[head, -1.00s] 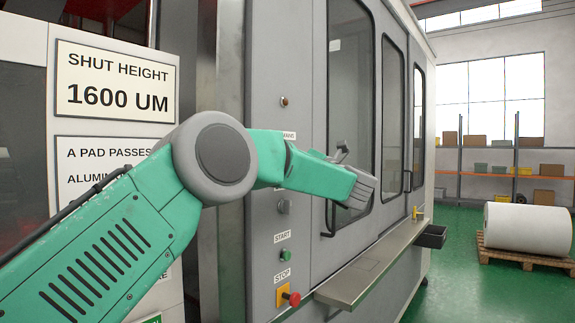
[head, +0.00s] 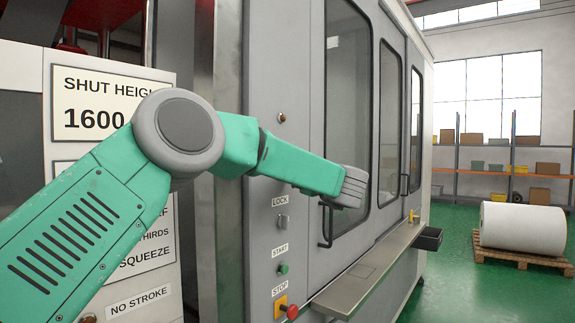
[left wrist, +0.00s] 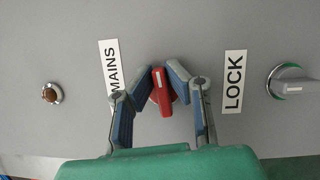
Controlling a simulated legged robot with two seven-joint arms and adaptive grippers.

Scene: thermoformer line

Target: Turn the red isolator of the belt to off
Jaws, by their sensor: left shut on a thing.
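The red isolator (left wrist: 163,96) is a red rotary knob with a white stripe, beside the MAINS label (left wrist: 113,70) on the grey panel, in the left wrist view. Its handle stands roughly upright in that picture, crosswise to the handle of the grey lock knob. My left gripper (left wrist: 165,76) has its two fingers on either side of the red handle and is shut on it. In the head view my left forearm crosses in front of the panel, hiding the isolator and the fingers. My right gripper is in neither view.
The grey lock knob (left wrist: 291,85) sits beside the LOCK label (left wrist: 233,80). Below it in the head view are a green start button (head: 283,269) and a red stop button (head: 292,311). A door handle (head: 325,226) and a metal ledge (head: 352,289) stand out to the right.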

